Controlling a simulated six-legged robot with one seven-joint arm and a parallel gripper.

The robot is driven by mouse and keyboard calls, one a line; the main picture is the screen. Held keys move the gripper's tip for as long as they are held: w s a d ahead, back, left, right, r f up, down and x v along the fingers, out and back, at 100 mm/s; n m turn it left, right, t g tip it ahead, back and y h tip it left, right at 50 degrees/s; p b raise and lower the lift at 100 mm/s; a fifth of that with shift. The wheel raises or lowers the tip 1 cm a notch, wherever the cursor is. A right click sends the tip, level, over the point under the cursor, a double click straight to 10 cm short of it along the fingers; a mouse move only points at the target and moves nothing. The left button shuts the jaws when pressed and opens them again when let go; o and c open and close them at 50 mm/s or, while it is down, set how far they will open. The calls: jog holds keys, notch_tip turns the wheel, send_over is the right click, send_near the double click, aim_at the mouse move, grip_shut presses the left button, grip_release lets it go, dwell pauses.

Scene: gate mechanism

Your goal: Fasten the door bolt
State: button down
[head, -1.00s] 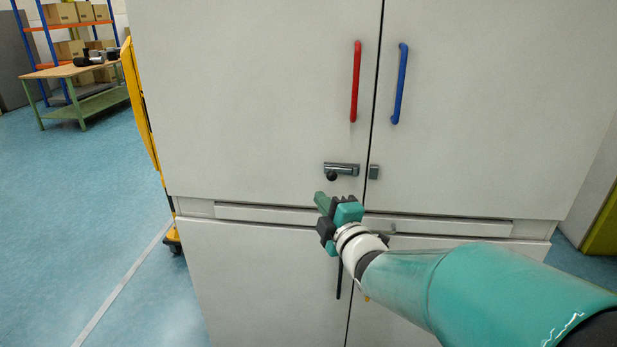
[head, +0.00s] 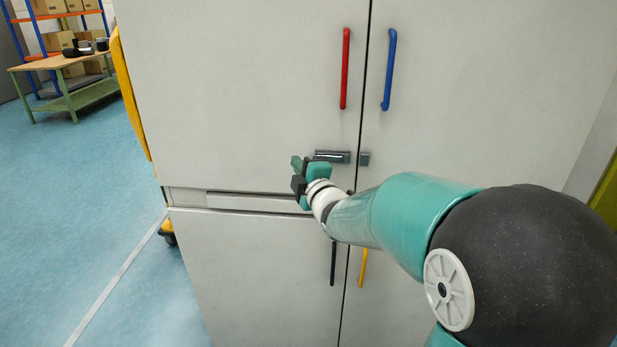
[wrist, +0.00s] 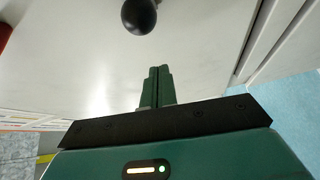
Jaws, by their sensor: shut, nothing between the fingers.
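The door bolt (head: 333,156) is a dark metal slide on the left upper cabinet door. Its catch (head: 364,159) is a small grey block on the right door, and a gap at the door seam shows between them. The bolt's round black knob (wrist: 139,15) is at the top of the wrist view; my gripper hides it in the head view. My gripper (head: 296,162) is shut and empty, at the lower left of the bolt. Its green fingertips (wrist: 157,72) are close together below the knob in the wrist view, with visible space between.
A red handle (head: 345,68) and a blue handle (head: 389,70) stand above the bolt. A black handle (head: 333,264) and a yellow handle (head: 363,267) are on the lower doors. A workbench (head: 62,64) stands far left, with open blue floor before it.

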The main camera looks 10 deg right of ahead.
jog(key=s+d, duration=0.2)
jog(key=d, duration=0.6)
jog(key=shift+f, duration=0.4)
jog(key=shift+a, duration=0.1)
